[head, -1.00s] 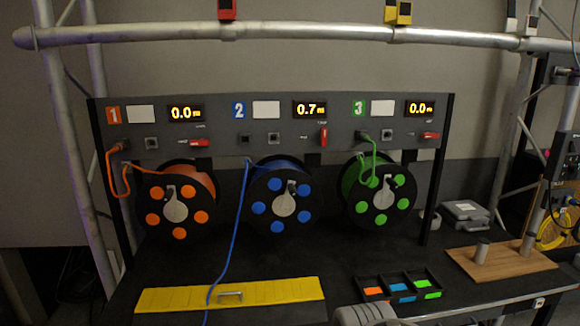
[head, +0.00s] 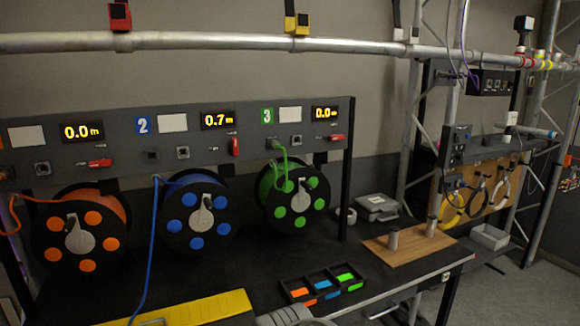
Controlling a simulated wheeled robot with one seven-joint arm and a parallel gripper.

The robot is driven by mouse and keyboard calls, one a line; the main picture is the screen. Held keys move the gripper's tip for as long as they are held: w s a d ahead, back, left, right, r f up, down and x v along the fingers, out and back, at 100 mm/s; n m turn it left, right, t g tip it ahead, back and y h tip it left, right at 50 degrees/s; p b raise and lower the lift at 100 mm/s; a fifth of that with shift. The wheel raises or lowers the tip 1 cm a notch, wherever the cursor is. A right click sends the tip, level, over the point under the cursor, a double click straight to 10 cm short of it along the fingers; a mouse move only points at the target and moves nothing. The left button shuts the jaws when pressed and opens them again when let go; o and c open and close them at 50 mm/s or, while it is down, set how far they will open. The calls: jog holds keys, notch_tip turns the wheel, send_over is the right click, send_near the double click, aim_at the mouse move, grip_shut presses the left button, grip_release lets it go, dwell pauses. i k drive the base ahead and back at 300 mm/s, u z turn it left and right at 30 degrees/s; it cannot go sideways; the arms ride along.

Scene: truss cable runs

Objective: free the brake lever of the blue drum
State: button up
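The blue drum (head: 194,214) hangs in the middle of the rack under the panel marked 2, whose display (head: 218,120) reads 0.7 m. Its red brake lever (head: 236,146) stands upright on the panel, just below and right of that display. The red levers of drum 1 (head: 100,163) and drum 3 (head: 335,137) lie level. A blue cable (head: 151,240) runs from the blue drum down over the bench. My gripper is not in view; a grey part of mine shows at the bottom edge.
The orange drum (head: 81,231) and green drum (head: 295,199) flank the blue one. A yellow cable cover (head: 205,307) and a black tray (head: 325,285) with coloured pieces lie on the bench. A truss pipe (head: 200,41) crosses above. A wooden board (head: 408,244) carries two metal posts.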

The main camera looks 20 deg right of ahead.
aim_at(234, 141)
jog(key=k, duration=0.45)
jog(key=u, duration=0.7)
jog(key=i, duration=1.25)
jog(key=z, duration=0.2)
